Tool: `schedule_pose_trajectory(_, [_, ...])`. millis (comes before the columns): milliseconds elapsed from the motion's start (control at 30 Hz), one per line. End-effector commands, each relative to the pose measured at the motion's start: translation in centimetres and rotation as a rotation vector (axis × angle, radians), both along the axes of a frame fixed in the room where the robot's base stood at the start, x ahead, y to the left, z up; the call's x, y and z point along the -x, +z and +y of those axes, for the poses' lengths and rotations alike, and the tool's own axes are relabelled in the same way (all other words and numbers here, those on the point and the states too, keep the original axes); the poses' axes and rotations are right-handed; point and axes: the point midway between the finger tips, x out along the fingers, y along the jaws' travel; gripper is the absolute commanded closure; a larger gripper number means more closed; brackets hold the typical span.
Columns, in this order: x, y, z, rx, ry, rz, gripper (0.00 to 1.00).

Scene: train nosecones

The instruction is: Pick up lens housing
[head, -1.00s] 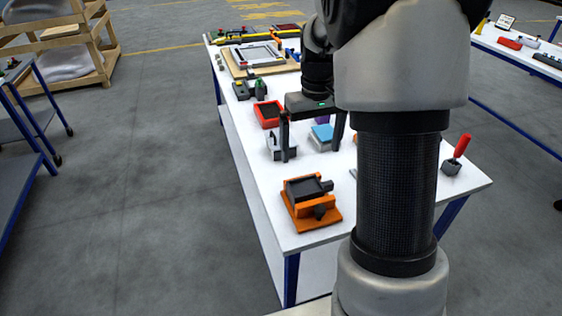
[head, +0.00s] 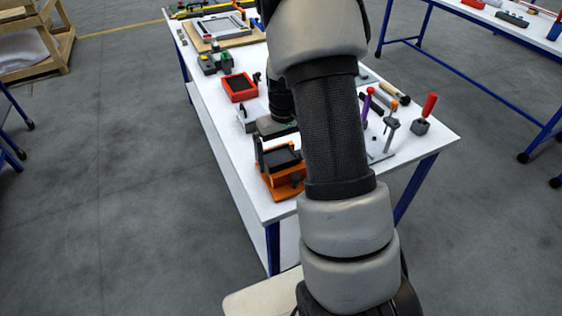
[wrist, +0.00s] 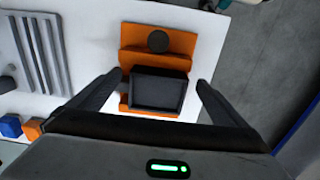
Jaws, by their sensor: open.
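A dark square box, which looks like the lens housing (wrist: 157,91), sits on an orange base (wrist: 205,42). In the wrist view it lies between the two fingers of my gripper (wrist: 162,84), with a gap at either side. In the head view my gripper (head: 280,162) is open above the orange base (head: 284,191) at the near end of the white table. The dark box (head: 284,156) shows there only partly, behind the gripper. A round dark knob (wrist: 158,41) stands on the orange base beside the box.
The white table (head: 232,182) also carries a red tray (head: 239,87), a green-and-black device (head: 215,63) and a red-handled tool (head: 427,108). In the wrist view, grey ribbed parts (wrist: 42,55) and small blue (wrist: 11,126) and orange blocks lie left. My arm hides the table's middle.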

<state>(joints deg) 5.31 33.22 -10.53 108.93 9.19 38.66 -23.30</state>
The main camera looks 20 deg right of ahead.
Motion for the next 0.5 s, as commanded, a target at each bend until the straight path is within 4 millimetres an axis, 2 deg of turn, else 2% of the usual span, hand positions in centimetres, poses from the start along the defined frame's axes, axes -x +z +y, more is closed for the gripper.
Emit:
schedule_pose_trajectory(100, [0.1, -1.8, -0.1, -0.001, -0.001, 0.003, 0.03])
schedule_pose_trajectory(200, [0.1, -2.6, -0.1, 0.0, 0.0, 0.001, 0.03])
schedule_pose_trajectory(467, [0.0, -2.8, -0.1, 0.0, 0.0, 0.0, 0.03])
schedule_pose_trajectory(500, [0.0, -2.8, -0.1, 0.0, 0.0, 0.0, 0.1])
